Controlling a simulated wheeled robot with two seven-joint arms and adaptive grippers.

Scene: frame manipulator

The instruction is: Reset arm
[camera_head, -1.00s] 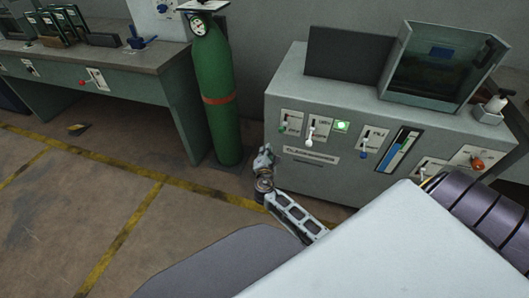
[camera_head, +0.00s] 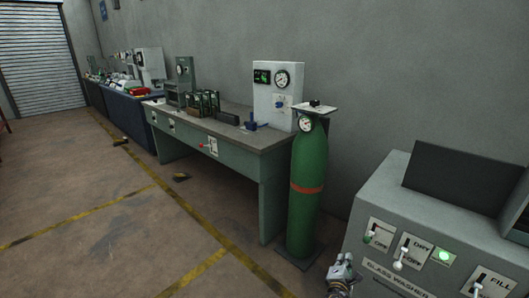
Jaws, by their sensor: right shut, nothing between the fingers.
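My right gripper (camera_head: 341,272) shows at the bottom edge of the head view, low in front of the glass washer's left end. It is shut and empty, and apart from the washer's switches. The rest of that arm is cut off by the frame's lower edge. My left gripper is not in view.
The grey glass washer (camera_head: 405,262) with switches and a lit green lamp (camera_head: 444,256) stands at the right. A green gas cylinder (camera_head: 307,215) stands left of it, beside a workbench (camera_head: 236,160). Yellow-lined floor (camera_head: 110,230) is open at the left.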

